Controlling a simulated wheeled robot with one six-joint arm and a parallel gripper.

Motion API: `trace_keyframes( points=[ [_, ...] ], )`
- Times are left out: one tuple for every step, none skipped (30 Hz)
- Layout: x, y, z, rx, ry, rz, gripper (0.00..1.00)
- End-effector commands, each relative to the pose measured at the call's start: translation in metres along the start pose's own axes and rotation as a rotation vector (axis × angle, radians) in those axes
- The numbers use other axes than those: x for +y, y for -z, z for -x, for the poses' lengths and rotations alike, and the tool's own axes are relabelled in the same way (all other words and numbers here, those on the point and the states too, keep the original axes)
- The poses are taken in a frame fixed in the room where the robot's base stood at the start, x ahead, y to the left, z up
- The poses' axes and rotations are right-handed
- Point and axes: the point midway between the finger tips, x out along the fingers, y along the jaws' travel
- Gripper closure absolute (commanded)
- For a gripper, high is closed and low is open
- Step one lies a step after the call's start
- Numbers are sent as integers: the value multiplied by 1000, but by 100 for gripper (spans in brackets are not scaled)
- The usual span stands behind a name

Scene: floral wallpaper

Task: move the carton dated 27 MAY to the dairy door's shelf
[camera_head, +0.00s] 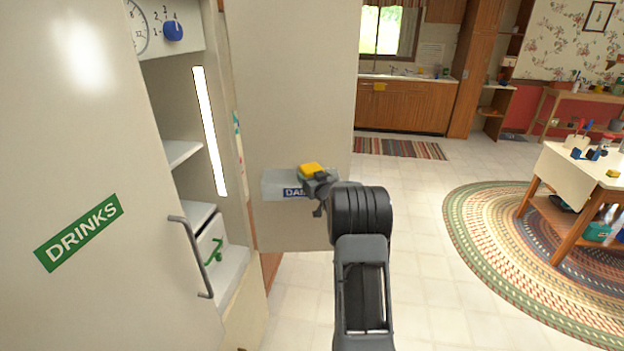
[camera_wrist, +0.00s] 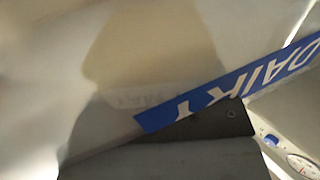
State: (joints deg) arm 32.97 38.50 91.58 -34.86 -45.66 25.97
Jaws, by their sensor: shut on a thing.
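A yellow-topped thing (camera_head: 311,169), likely the carton, shows just beyond my gripper (camera_head: 317,184) in the head view. My gripper is shut on it, at the dairy door's shelf (camera_head: 273,186). That shelf is a pale bin with a blue DAIRY label, partly covered by my gripper. In the wrist view the blue label (camera_wrist: 290,65) runs slantwise behind a dark finger of my gripper. No date can be read. I cannot tell whether the carton touches the shelf floor.
The dairy door (camera_head: 295,90) stands open. At left is the DRINKS door (camera_head: 90,180) with a grey handle (camera_head: 192,255). Between them are lit inner shelves (camera_head: 182,153) and a white bin with a green mark (camera_head: 213,240). Open floor lies right of my arm.

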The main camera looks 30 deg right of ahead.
Motion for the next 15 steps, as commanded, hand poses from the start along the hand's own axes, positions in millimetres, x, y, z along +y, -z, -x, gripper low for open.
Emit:
trace_keyframes(
  points=[
    [0,-4,0,1,0,0,56],
    [0,-5,0,2,0,0,56],
    [0,-6,0,2,0,1,56],
    [0,-6,0,3,0,1,56],
    [0,-5,0,3,0,1,56],
    [0,-5,0,3,0,1,56],
    [0,-5,0,3,0,1,56],
    [0,-5,0,3,0,1,56],
    [0,-6,0,3,0,1,56],
    [0,-6,0,3,0,1,56],
    [0,-7,0,3,0,1,56],
    [0,-8,0,3,0,1,56],
    [0,-9,0,3,0,1,56],
    [0,-10,0,3,0,1,56],
    [0,-9,0,1,0,1,22]
  ],
)
